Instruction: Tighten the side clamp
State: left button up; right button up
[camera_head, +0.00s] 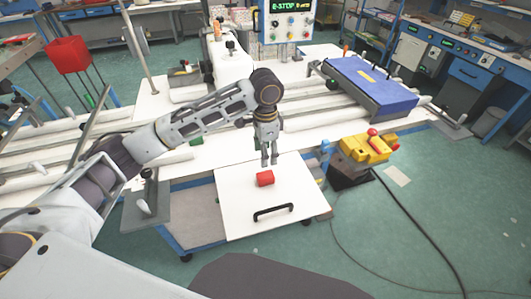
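My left gripper (269,162) points down over the white panel at the table's front. Its two fingers show a narrow gap with nothing visible between them. A red cylinder (265,179) lies on the white panel (235,200) just below the fingertips, seemingly apart from them. A yellow clamp-like device with red knobs (366,148) is fixed at the table's right front side, to the right of the gripper. A grey plate with a lever (146,203) sits at the table's left front. I cannot tell which of these is the side clamp. My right gripper is out of view.
A black handle (273,211) stands up on the panel's front part. A blue block (373,87) lies on the table's right. Rails cross the table behind my arm. A control box (288,20) stands at the back. A cable crosses the green floor at right.

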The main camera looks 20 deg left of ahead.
aim_at(147, 173)
jog(key=u, duration=1.75)
